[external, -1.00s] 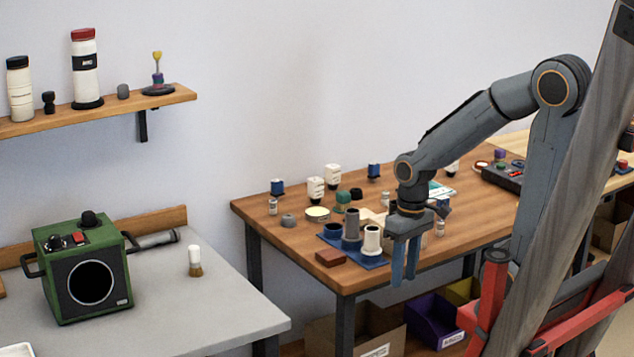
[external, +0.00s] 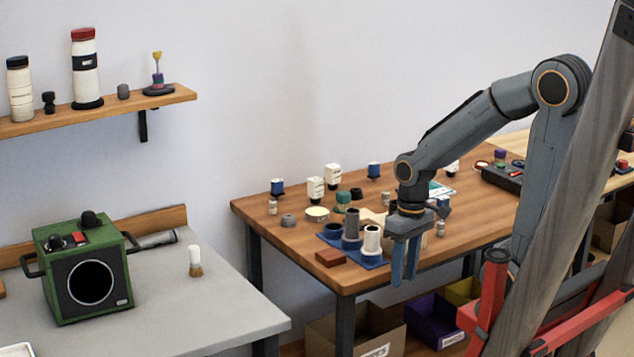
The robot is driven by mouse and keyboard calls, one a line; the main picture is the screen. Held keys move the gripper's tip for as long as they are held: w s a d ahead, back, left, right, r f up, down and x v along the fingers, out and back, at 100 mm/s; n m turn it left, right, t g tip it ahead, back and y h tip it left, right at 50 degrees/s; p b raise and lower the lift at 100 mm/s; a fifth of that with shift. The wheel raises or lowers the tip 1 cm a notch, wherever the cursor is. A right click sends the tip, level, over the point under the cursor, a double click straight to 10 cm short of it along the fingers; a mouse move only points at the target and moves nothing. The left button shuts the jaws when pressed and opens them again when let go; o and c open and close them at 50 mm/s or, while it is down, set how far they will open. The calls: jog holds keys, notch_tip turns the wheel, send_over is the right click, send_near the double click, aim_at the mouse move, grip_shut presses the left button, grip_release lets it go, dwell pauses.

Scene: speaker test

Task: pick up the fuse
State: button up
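My gripper (external: 404,268) points down at the front edge of the wooden table (external: 300,243), right of the blue tray. Its two blue fingers are apart, with nothing seen between them. I cannot tell for sure which thing is the fuse. Small pale cylinders with grey ends stand on the table: one at the left (external: 272,207), one behind the tray (external: 385,199), and one right of the gripper (external: 440,228). The gripper touches none of them as far as I can see. The wrist hides part of the table behind it.
The blue tray (external: 374,263) holds upright dark and white cylinders close to the gripper. A red-brown block (external: 330,258) lies left of it. White bottles (external: 316,189) stand further back. A grey bench with a green box (external: 84,268) is at the left.

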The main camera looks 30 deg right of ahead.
jog(key=shift+o, duration=0.9)
jog(key=shift+r, duration=0.1)
notch_tip(320, 180, up, 8)
jog(key=f+m+t+y+p, duration=0.1)
jog(key=m+y+p, duration=0.3)
jog(key=m+p, duration=1.7)
send_over(441, 221)
jog(key=d+b, duration=0.2)
jog(key=m, duration=0.2)
jog(key=x, duration=0.2)
jog(key=p+x, duration=0.1)
jog(key=x, duration=0.3)
jog(key=shift+s+d+f, duration=0.15)
jog(key=shift+s+f, duration=0.05)
jog(key=shift+f, duration=0.25)
grip_shut()
